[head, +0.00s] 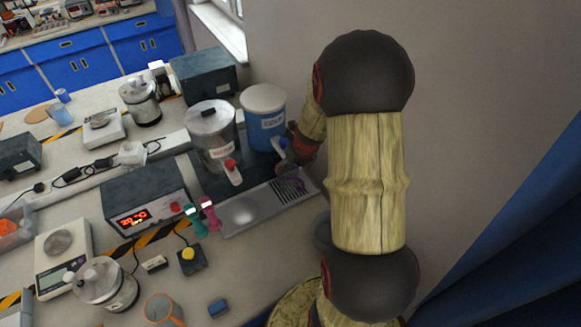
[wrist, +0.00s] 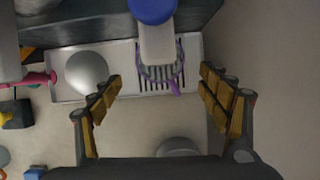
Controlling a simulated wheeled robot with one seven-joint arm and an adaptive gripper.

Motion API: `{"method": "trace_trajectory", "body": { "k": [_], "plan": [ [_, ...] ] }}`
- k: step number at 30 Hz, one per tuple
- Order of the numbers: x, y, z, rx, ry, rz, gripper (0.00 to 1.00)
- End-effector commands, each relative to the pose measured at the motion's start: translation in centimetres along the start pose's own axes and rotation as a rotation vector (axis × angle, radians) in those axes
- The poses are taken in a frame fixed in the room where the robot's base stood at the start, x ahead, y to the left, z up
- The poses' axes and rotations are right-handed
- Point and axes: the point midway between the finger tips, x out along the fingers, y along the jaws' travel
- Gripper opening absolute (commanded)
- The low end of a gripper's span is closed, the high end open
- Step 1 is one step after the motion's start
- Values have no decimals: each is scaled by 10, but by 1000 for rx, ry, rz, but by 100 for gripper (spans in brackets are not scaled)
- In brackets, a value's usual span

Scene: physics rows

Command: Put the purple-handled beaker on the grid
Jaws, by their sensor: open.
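The purple-handled beaker (wrist: 175,88) shows in the wrist view as a clear vessel with a purple rim and handle. It appears to stand on the slotted grid (wrist: 150,87), partly covered by a pale tap above it. In the head view the fingers cannot be made out.
The pale tap with a blue knob (wrist: 153,8) overhangs the grid. Behind stand a blue-bodied container (head: 266,122) and a clear tank (head: 213,150). Pink (head: 208,213) and green fittings stand left of the tray. A grey round object (wrist: 180,147) lies in front.

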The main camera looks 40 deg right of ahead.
Motion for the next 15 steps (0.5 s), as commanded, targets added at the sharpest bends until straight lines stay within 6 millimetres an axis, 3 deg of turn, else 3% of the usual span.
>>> {"method": "trace_trajectory", "body": {
  "k": [8, 11, 15],
  "plan": [
    [-28, 6, 3, -48, -5, 5, 77],
    [-50, 29, 12, -223, -21, 20, 77],
    [-104, 85, 23, -686, -60, 51, 77]
  ]
}}
